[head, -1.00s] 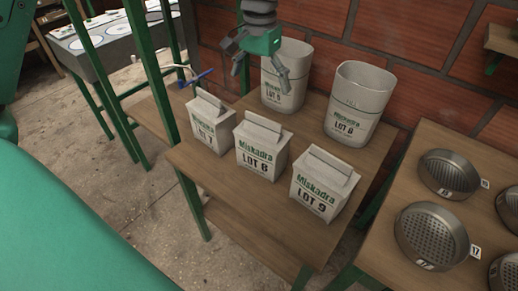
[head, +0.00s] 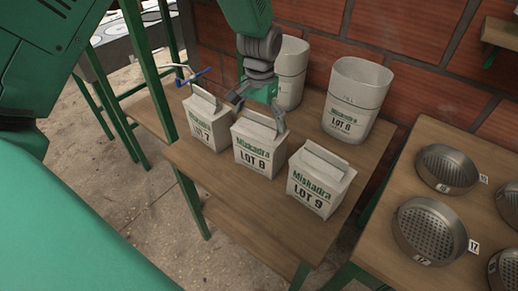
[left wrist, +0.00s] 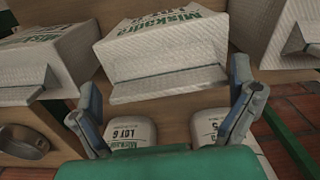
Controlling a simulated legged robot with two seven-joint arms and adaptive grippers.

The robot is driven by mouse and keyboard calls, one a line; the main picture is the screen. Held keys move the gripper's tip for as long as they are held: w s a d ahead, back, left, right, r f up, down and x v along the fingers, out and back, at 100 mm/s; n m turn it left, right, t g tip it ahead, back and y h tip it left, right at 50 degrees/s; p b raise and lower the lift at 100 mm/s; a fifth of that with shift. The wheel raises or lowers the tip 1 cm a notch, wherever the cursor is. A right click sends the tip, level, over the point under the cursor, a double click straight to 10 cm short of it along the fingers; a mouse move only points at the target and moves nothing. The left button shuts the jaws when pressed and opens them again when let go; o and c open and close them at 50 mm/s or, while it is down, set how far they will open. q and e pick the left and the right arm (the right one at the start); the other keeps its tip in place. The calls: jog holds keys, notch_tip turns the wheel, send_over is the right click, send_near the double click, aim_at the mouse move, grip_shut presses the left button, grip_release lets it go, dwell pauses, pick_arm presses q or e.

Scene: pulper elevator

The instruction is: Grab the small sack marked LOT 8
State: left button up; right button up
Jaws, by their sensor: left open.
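The small sack marked LOT 8 (head: 257,153) is white with green and black print and a folded top. It stands upright on the wooden table between two similar sacks. My left gripper (head: 261,112) is open just above its top, with the fingers spread towards either side of the fold. In the left wrist view the sack (left wrist: 165,42) lies ahead, its folded top between the two fingers of the open gripper (left wrist: 166,80). Whether the fingers touch it I cannot tell. My right gripper is not in view.
Small sacks LOT 7 (head: 206,124) and LOT 9 (head: 318,182) stand close on either side. Tall white containers (head: 355,98) (head: 291,72) stand behind, near the brick wall. Round metal sieves (head: 430,228) sit on a table at right. The front strip of the table (head: 240,215) is clear.

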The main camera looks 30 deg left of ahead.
pick_arm(q)
jog(key=shift+s+d+f, duration=0.1)
jog(key=shift+d+f, duration=0.15)
jog(key=shift+d, duration=0.1)
jog(key=shift+a, duration=0.15)
jog(key=shift+a+f, duration=0.1)
jog(key=shift+a, duration=0.5)
jog(key=c, duration=1.3)
